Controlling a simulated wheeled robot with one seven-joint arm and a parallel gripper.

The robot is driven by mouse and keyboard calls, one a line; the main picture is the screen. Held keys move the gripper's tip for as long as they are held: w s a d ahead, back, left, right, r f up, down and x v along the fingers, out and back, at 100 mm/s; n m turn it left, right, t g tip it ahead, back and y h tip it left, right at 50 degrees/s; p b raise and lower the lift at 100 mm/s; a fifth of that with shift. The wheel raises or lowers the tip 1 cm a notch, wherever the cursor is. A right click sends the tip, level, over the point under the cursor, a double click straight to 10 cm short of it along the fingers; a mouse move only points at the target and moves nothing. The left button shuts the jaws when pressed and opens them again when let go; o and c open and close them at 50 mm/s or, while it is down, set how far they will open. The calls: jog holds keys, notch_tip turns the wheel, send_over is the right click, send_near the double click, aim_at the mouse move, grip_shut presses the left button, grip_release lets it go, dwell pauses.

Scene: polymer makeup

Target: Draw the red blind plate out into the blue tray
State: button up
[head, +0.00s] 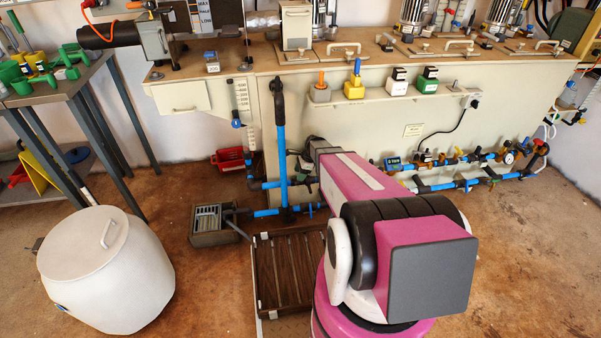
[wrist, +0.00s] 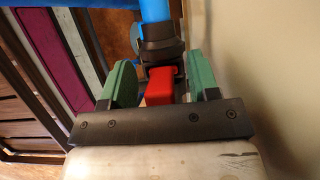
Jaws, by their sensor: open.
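In the wrist view, the red blind plate (wrist: 160,85) shows as a red piece set in a dark pipe fitting (wrist: 158,45) below a blue pipe (wrist: 155,10). My gripper (wrist: 165,82) is open, with one green finger on each side of the red piece. A gap shows on the left side; the right finger is closer, and I cannot tell whether it touches. In the head view my pink arm reaches to the pipework, and the plate and the fingertips cannot be made out. I cannot pick out the blue tray for sure in either view.
A pale wall (wrist: 260,60) stands close on the right in the wrist view. In the head view, blue pipes (head: 282,140) rise beside the bench cabinet. A slatted brown crate (head: 285,272), a grey drain box (head: 210,225) and a white drum (head: 105,270) stand on the floor.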

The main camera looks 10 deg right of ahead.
jog(key=c, duration=1)
jog(key=shift+r, duration=0.75)
jog(key=shift+r, duration=1.35)
grip_shut()
jog(key=shift+s+r, duration=0.2)
jog(key=shift+r, duration=0.35)
jog(key=shift+s+r, duration=0.15)
jog(key=shift+r, duration=0.4)
jog(key=shift+w+r, duration=0.15)
jog(key=shift+r, duration=0.05)
jog(key=shift+w+f, duration=0.1)
jog(key=shift+w, duration=0.05)
